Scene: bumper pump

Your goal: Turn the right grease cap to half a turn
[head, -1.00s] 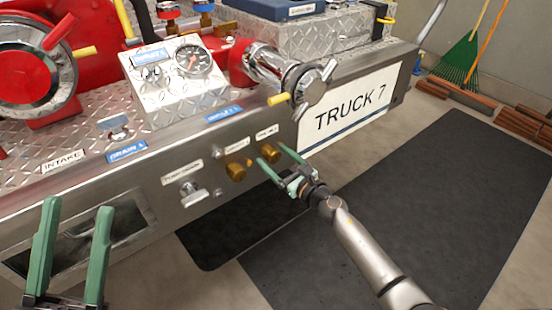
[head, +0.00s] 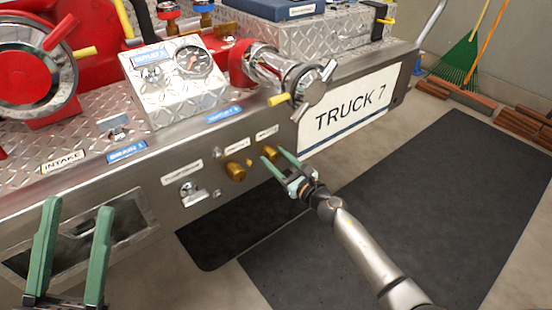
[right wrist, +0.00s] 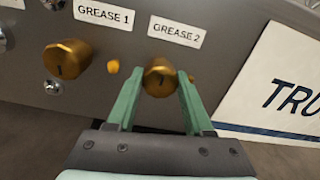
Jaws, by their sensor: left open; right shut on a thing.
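The right grease cap is a brass knob under the GREASE 2 label (right wrist: 177,31). It shows in the right wrist view (right wrist: 159,76) with a dark mark low on its face, and in the head view (head: 270,152) on the bumper's front face. My right gripper (head: 272,157) is shut on this cap, one green finger on each side of it. It also shows in the right wrist view (right wrist: 158,92). My left gripper (head: 78,205) is open and empty at the lower left, in front of the bumper.
The left grease cap (right wrist: 66,60), also brass, sits close by under the GREASE 1 label. A small brass fitting (right wrist: 112,67) is between the caps. A chrome handle (head: 192,192) stands further left. The TRUCK 7 plate (head: 350,108) is to the right.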

